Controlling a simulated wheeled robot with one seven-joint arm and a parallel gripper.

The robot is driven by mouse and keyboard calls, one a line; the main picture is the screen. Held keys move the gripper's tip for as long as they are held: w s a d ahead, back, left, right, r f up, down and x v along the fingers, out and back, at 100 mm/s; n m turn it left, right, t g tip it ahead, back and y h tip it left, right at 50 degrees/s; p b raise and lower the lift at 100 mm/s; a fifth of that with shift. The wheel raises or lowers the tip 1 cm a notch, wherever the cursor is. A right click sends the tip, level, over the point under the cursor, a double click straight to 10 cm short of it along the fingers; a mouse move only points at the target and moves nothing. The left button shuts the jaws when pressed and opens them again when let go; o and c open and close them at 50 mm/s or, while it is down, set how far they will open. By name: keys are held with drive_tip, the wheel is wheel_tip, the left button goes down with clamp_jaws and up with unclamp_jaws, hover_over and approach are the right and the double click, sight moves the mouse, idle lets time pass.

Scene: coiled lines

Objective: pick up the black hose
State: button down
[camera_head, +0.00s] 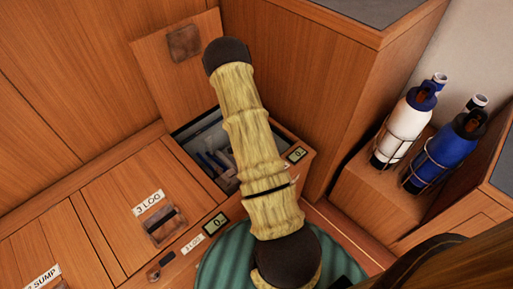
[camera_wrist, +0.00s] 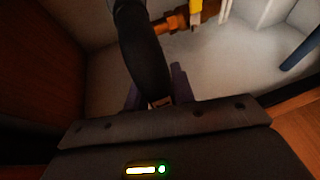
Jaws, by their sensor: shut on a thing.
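The black hose (camera_wrist: 143,50) runs down from the top of the wrist view to my gripper (camera_wrist: 156,92). My gripper is shut on it, with dark purple-grey fingers on both sides of the hose. The hose's upper end runs out of the wrist view. Around it is the pale inside of a compartment. In the head view, the open compartment (camera_head: 189,147) lies partly behind my sleeved arm. My gripper and the hose cannot be made out there.
In the wrist view, an orange fitting with a yellow part (camera_wrist: 195,14) lies beside the hose, and a blue rod (camera_wrist: 300,51) is at right. In the head view, a raised wooden lid (camera_head: 155,75) stands behind the opening. White (camera_head: 405,125) and blue (camera_head: 446,150) bottles stand at right.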

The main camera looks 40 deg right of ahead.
wheel_tip(320, 180, up, 8)
drive_tip(key=p, duration=0.3)
drive_tip(key=shift+w+r, duration=0.1)
idle(0.4)
drive_tip(key=w+a+r+n+y+p, duration=0.1)
drive_tip(key=a+r+n+y, duration=0.2)
drive_tip(key=a+r+n, duration=0.2)
drive_tip(key=w+a+r+n+t+y+p, duration=0.1)
drive_tip(key=a+r+n+y, duration=0.2)
drive_tip(key=a+n, duration=0.9)
drive_tip(key=a+r, duration=0.2)
drive_tip(key=a, duration=0.5)
drive_tip(key=shift+w+r+t+y+p, duration=0.15)
drive_tip(key=shift+t+y+p, duration=0.15)
drive_tip(key=shift+p, duration=0.1)
